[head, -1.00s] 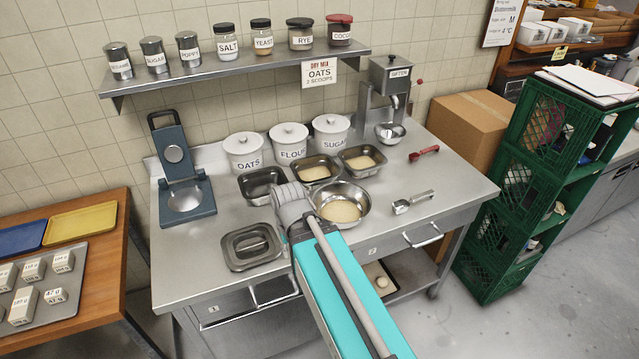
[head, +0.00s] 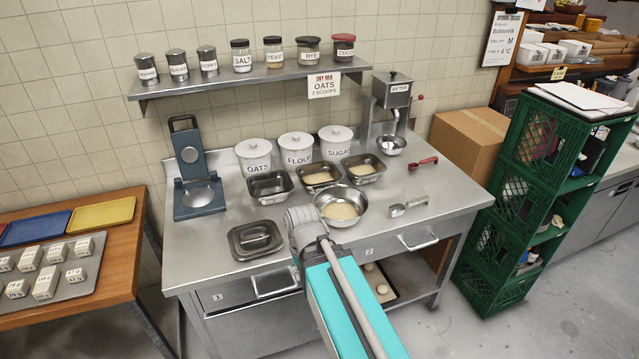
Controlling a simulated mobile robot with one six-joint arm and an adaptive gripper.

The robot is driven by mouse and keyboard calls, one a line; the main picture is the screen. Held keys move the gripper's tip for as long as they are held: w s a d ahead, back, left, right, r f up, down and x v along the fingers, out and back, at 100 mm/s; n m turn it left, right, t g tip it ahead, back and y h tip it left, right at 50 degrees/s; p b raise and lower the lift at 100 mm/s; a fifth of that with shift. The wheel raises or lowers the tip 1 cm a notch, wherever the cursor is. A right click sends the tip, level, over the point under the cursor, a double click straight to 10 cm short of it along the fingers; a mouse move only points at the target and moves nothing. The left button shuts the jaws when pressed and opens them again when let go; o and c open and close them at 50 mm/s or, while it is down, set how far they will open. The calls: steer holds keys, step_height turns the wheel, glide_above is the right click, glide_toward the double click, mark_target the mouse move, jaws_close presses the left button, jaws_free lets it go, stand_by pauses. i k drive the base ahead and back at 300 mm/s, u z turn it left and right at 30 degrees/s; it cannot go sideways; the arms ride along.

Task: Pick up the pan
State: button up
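Several rectangular steel pans stand on the steel bench (head: 215,248). The left one (head: 282,197) looks empty. The middle pan (head: 333,186) and the right pan (head: 376,179) hold a pale powder or dough. A flat rectangular lid (head: 256,252) with a handle lies at the bench's front left; I cannot tell whether a pan is under it. A round steel bowl (head: 361,214) with pale contents stands in front of the pans. My arm reaches up from the bottom, its grey joint just left of the bowl in the picture. My gripper's fingers do not show.
White canisters (head: 297,156) stand behind the pans. A blue scale-like press (head: 197,200) is at left, a steel scoop (head: 408,206) and red-handled tool (head: 424,163) at right. A jar shelf (head: 255,81) hangs above. Green crates (head: 510,215) stand right of the bench.

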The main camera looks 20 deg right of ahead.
mark_target(316, 177)
steer(key=z, duration=0.15)
steer(key=i, duration=1.25)
steer(key=z, duration=0.35)
steer(key=k, duration=1.35)
steer(key=u, duration=0.1)
steer(key=i, duration=0.7)
steer(key=u, duration=0.35)
